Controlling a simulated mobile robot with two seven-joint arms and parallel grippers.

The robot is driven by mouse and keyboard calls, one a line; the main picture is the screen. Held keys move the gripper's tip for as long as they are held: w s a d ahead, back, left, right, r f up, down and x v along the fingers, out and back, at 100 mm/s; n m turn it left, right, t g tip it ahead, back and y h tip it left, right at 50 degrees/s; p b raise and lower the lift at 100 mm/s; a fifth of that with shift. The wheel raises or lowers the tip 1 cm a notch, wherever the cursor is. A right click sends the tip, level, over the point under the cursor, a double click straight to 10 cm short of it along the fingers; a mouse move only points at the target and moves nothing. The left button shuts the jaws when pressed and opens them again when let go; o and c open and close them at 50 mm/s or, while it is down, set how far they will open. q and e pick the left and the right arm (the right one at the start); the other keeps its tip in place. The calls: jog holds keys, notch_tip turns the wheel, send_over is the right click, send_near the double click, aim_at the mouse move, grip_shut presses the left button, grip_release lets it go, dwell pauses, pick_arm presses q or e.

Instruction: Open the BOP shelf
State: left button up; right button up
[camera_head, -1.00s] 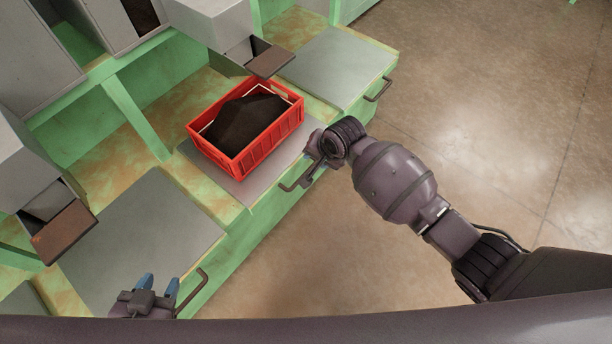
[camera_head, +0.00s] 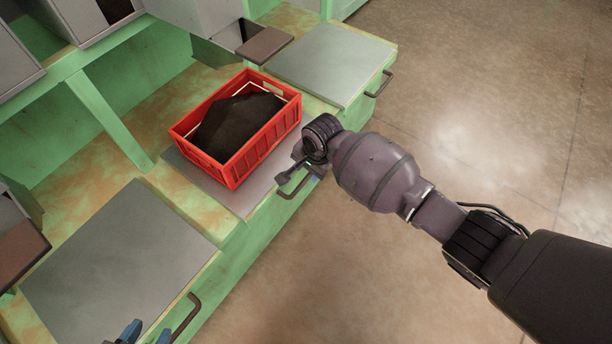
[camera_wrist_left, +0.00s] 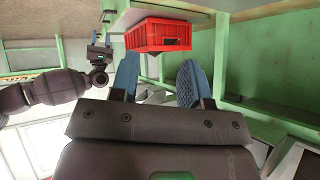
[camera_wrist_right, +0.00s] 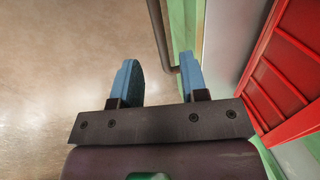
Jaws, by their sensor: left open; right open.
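No BOP lettering is readable, so I cannot tell which shelf is the BOP one. The middle grey shelf (camera_head: 240,198) carries a red crate (camera_head: 236,166), and its bar handle (camera_head: 296,188) is on its front edge. My right gripper (camera_head: 290,175) is open at this handle. In the right wrist view the dark handle bar (camera_wrist_right: 159,32) shows between and beyond the open fingers (camera_wrist_right: 160,78), nearer the right finger; contact is unclear. My left gripper (camera_head: 147,336) is open and empty at the bottom edge, beside the left shelf's handle (camera_head: 187,316). Its open fingers also show in the left wrist view (camera_wrist_left: 158,80).
Dark material (camera_head: 237,122) fills the crate. A left grey shelf (camera_head: 115,265) and a right grey shelf (camera_head: 330,62) with a handle (camera_head: 380,84) flank the middle one. Green dividers (camera_head: 115,118) stand behind. The concrete floor (camera_head: 450,110) to the right is clear.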

aim_at(305, 180)
jog(key=f, duration=0.1)
jog(key=f+b, duration=0.1)
jog(key=f, duration=0.2)
jog(key=shift+w+a+f+b, duration=0.1)
jog(key=shift+a+f+b, duration=0.25)
jog(key=shift+b, duration=0.05)
jog(key=shift+w+a+f, duration=0.1)
jog(key=shift+w+f, duration=0.1)
jog(key=shift+f, duration=0.25)
pick_arm(q)
jog(key=shift+w+a+n+t, duration=0.1)
jog(key=shift+a+n+t, duration=0.2)
jog(key=shift+t, duration=0.4)
pick_arm(e)
grip_shut()
